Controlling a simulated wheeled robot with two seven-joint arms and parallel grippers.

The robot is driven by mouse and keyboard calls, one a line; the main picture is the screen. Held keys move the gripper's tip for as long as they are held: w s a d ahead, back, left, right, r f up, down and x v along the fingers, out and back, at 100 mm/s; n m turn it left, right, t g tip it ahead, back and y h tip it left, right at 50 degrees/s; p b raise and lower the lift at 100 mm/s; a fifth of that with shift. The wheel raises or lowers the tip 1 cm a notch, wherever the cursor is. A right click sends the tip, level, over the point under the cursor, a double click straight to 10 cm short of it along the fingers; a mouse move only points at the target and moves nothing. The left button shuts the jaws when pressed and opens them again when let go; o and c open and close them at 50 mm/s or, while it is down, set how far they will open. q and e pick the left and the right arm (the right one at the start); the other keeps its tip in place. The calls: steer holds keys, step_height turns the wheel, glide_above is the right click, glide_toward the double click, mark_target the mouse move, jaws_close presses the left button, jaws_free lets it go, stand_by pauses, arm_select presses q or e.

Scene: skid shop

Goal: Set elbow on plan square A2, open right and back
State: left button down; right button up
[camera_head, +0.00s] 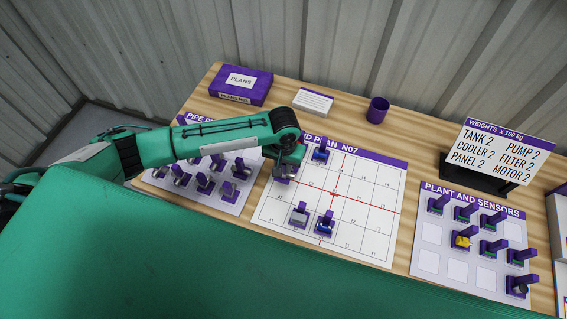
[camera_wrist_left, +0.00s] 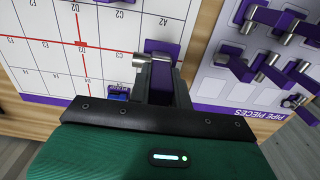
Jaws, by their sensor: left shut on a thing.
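The plan sheet (camera_head: 377,224), with grid squares and red centre lines, lies on the wooden table. My left gripper (camera_head: 287,170) is over its upper left part, shut on a small piece. In the left wrist view the held elbow (camera_wrist_left: 142,60) shows a silver pipe end pointing left and a purple handle (camera_wrist_left: 161,50); the gripper (camera_wrist_left: 160,85) covers part of it. I cannot tell whether it touches the sheet. A square label reading A2 shows on the sheet near it. My right gripper is not in view.
Several purple-handled pieces stand on the pipe pieces sheet (camera_head: 230,207), left of the plan. Blue pieces (camera_head: 320,154) (camera_head: 324,226) and a grey piece (camera_head: 299,216) stand on the plan. A plant and sensors sheet (camera_head: 427,262), weights sign (camera_head: 498,152), purple cup (camera_head: 378,110) and plans box (camera_head: 241,86) are around.

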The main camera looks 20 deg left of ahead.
arm_select(q)
steer(key=shift+f+b, duration=0.75)
steer(key=shift+f, duration=1.5)
steer(key=shift+f, duration=0.1)
steer(key=shift+f+b, duration=0.35)
steer(key=shift+f, duration=1.35)
steer(key=shift+r+p, duration=0.1)
steer(key=shift+p, duration=0.35)
